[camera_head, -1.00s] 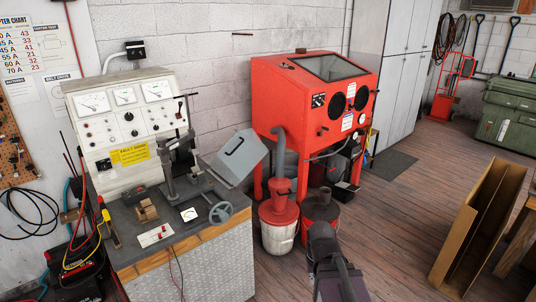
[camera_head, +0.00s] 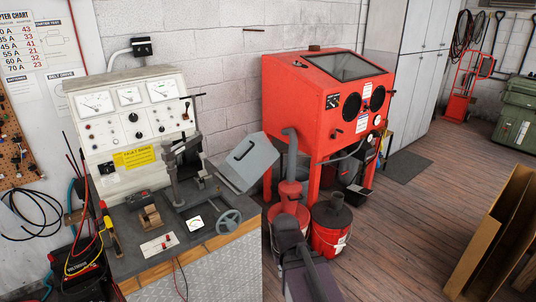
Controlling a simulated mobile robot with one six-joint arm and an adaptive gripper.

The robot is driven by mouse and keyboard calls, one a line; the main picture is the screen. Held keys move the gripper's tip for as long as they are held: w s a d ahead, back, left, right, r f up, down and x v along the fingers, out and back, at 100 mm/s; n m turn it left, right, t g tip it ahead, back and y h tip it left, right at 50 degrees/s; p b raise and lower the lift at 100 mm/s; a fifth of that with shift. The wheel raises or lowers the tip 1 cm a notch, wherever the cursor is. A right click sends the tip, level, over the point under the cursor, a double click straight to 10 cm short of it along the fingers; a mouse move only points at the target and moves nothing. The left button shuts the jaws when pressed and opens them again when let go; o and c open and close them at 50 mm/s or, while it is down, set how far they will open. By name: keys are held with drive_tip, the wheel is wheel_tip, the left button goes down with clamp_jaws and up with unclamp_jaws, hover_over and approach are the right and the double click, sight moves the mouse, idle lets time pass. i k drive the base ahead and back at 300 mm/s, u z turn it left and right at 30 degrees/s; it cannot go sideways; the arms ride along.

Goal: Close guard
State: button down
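A grey box-shaped guard with a dark handle (camera_head: 248,161) stands tilted up at the right side of the test bench (camera_head: 130,262). It leans outward, clear of the bench top, and looks open. The vise-like clamp post (camera_head: 174,176) and the grey handwheel (camera_head: 229,221) on the bench are uncovered. A dark part of my arm shows at the bottom centre, to the right of the bench and below the guard. My gripper cannot be made out in this view.
A red blast cabinet (camera_head: 314,103) stands behind and right of the guard. A tall cardboard box (camera_head: 492,240) is at the right edge. The wooden floor between is clear.

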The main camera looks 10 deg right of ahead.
sight(273, 150)
drive_tip(key=u, duration=0.15)
drive_tip(key=i, duration=1.25)
drive_tip(key=z, duration=0.5)
